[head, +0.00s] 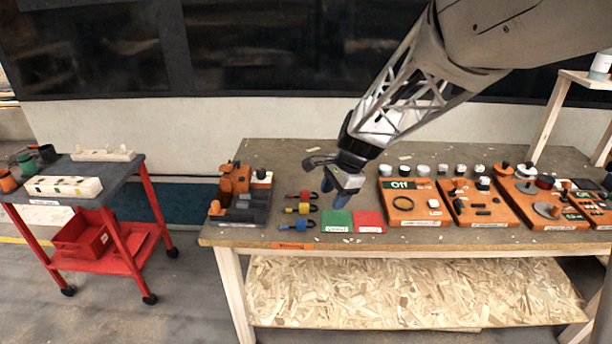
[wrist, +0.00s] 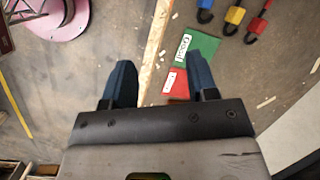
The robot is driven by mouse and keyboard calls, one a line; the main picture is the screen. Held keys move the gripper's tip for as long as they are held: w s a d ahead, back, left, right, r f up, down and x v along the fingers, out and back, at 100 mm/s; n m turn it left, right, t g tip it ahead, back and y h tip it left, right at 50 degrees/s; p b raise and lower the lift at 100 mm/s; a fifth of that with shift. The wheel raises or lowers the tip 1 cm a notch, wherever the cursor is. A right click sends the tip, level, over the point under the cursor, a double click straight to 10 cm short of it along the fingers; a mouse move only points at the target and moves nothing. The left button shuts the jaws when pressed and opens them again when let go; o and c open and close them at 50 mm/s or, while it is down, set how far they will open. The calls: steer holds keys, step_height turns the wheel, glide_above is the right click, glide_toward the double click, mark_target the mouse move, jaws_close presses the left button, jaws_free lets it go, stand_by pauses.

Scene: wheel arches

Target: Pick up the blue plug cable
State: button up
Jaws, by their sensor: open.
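The blue plug cable (head: 299,224) lies on the workbench in the head view, nearest the front edge in a column of three plug cables. It also shows in the wrist view (wrist: 205,14) at the top, partly cut off by the frame edge. The yellow plug cable (head: 299,209) and the red one (head: 299,195) lie behind it. My gripper (head: 341,194) is open and empty, above the bench and to the right of the cables. Its two blue fingers (wrist: 161,80) show apart in the wrist view, with nothing between them in their grasp.
A green card (head: 337,222) and a red card (head: 370,222) lie right of the blue cable. An orange and grey fixture (head: 240,200) stands left of the cables. Orange panels (head: 412,203) fill the bench's right side. A red cart (head: 125,230) stands apart at left.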

mark_target(299, 221)
steer(key=w+a+f+m+y, duration=0.1)
steer(key=w+a+f+m, duration=0.3)
steer(key=w+f, duration=0.5)
steer(key=a+f, duration=0.1)
steer(key=a, duration=0.1)
steer(key=shift+w+a+f+m+g, duration=0.3)
steer(key=shift+w+a+m+g, duration=0.05)
steer(key=shift+m+g, duration=0.05)
steer(key=shift+x, duration=1.3)
steer(key=shift+x, duration=2.6)
steer(key=shift+w+d, duration=0.15)
steer(key=shift+w, duration=0.05)
jaws_close()
steer(key=shift+r, duration=0.15)
